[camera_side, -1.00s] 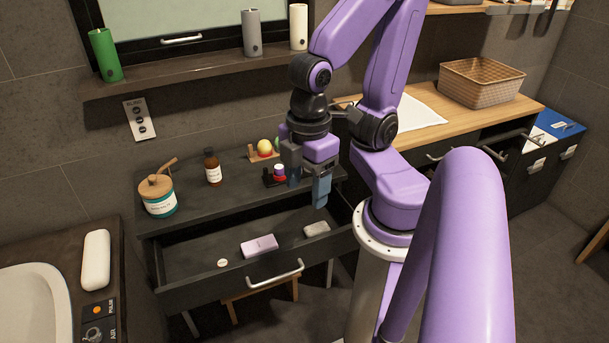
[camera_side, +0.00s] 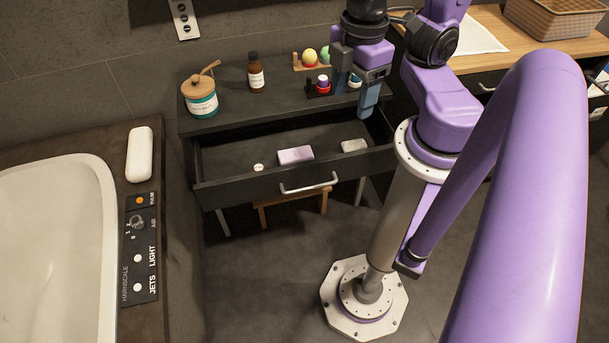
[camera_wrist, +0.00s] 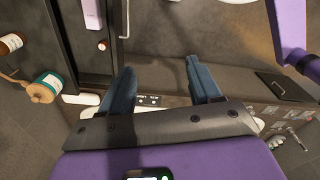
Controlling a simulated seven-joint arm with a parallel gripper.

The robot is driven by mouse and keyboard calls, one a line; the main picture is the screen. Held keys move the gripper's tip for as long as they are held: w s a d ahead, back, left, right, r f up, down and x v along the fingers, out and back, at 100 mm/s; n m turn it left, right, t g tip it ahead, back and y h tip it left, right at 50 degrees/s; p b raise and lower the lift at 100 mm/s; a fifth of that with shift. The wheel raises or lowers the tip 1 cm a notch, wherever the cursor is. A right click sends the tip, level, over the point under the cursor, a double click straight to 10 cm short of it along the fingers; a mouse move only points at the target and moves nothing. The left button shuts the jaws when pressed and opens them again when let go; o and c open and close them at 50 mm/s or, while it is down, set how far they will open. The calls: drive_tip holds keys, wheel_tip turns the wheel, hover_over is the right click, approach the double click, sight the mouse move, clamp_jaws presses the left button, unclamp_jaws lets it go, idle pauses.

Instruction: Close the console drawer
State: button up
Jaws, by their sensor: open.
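The dark console (camera_side: 225,92) has its drawer (camera_side: 235,150) pulled out, with the inside showing. The silver bar handle (camera_side: 308,186) is on the drawer front (camera_side: 240,190). My gripper (camera_side: 354,102) is open and empty, fingers down, over the right part of the console near the drawer's back right. It appears apart from the handle. In the wrist view, my two blue fingers (camera_wrist: 158,68) are spread, with nothing between them. The handle (camera_wrist: 124,18) shows at the top there, ahead of the left finger, beside the drawer front.
In the drawer lie a lilac box (camera_side: 295,155), a grey bar (camera_side: 354,146) and a small white round piece (camera_side: 258,167). A jar (camera_side: 201,97), brown bottle (camera_side: 255,75) and small stands (camera_side: 320,88) are on top. A stool (camera_side: 290,205) is below.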

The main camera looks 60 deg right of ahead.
drive_tip(key=c, duration=0.5)
drive_tip(key=shift+w+a+f, duration=0.15)
drive_tip(key=shift+w+a, duration=0.05)
drive_tip(key=shift+w, duration=0.05)
drive_tip(key=c, duration=0.5)
drive_tip(key=w+a+f+n+h, duration=0.1)
drive_tip(key=w, duration=0.1)
drive_tip(key=w+a+f+h, duration=0.1)
drive_tip(key=w+a+f, duration=0.1)
drive_tip(key=w+a+f+n+t+h, duration=0.1)
drive_tip(key=w+a+f+h, duration=0.1)
drive_tip(key=w, duration=0.1)
drive_tip(key=shift+w+n, duration=0.1)
drive_tip(key=shift+n, duration=0.2)
clamp_jaws()
drive_tip(key=w+a+f+n+t+h, duration=0.2)
drive_tip(key=w+a+f+n+h, duration=0.15)
drive_tip(key=w+a+f, duration=0.35)
drive_tip(key=n+t+h, duration=0.1)
drive_tip(key=n+t, duration=0.4)
drive_tip(key=n, duration=0.3)
approach(244, 181)
drive_tip(key=x, duration=0.5)
drive_tip(key=shift+f, duration=0.55)
drive_tip(key=shift+w+d, duration=0.35)
drive_tip(key=shift+w, duration=0.05)
